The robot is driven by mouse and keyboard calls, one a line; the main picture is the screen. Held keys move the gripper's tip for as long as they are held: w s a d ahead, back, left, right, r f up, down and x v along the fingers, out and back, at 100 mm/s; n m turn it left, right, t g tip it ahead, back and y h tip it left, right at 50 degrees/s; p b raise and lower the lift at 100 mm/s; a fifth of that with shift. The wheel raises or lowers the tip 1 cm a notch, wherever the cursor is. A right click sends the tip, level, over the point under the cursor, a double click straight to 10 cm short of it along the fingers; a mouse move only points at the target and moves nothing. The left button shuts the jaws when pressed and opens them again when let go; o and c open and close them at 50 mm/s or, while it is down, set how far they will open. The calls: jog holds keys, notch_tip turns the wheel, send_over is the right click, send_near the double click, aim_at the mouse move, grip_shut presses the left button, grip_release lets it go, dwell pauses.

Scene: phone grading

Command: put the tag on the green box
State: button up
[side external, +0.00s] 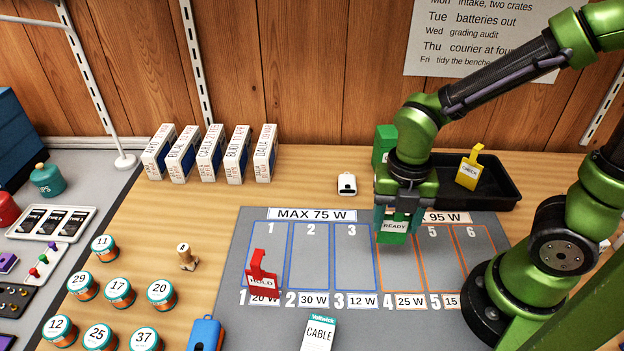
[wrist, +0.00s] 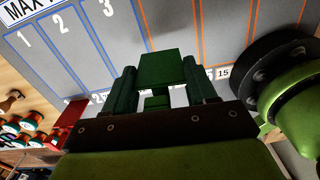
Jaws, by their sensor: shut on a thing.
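A green tag marked READY (side external: 394,226) is between the fingers of my gripper (side external: 397,214), over slot 4 of the grey mat. I cannot tell whether its lower edge touches the mat. In the wrist view my gripper (wrist: 160,90) is shut on the green tag (wrist: 160,68). A green box (side external: 385,139) stands behind my wrist at the back of the table, left of the black tray; my arm hides part of it. A red tag marked HOLD (side external: 262,276) stands on slot 1. A yellow tag marked CHECK (side external: 469,172) is in the black tray (side external: 507,196).
The grey mat (side external: 232,262) has numbered slots. Several white boxes (side external: 210,153) stand along the back left. A small white device (side external: 347,184) lies behind the mat. A Veltwick CABLE box (side external: 319,334) and a blue object (side external: 205,333) are in front. Several round tins (side external: 120,291) stand left.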

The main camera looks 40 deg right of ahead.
jog(key=shift+s+d+r, duration=0.1)
jog(key=shift+s+r, duration=0.1)
jog(key=shift+s, duration=0.2)
notch_tip(320, 180, up, 16)
jog(key=w+d+m, duration=0.3)
jog(key=d+m, duration=1.4)
notch_tip(320, 180, down, 4)
jog(key=shift+w+d+f, duration=0.9)
jog(key=shift+w+d, duration=0.2)
jog(key=shift+w, duration=1.4)
jog(key=shift+w+d+f, duration=0.85)
jog(key=shift+w+d, duration=0.3)
jog(key=shift+w, duration=1.3)
jog(key=shift+w+d+f, duration=0.9)
jog(key=shift+w+d, duration=0.2)
jog(key=shift+w, duration=1.4)
jog(key=shift+f, duration=0.1)
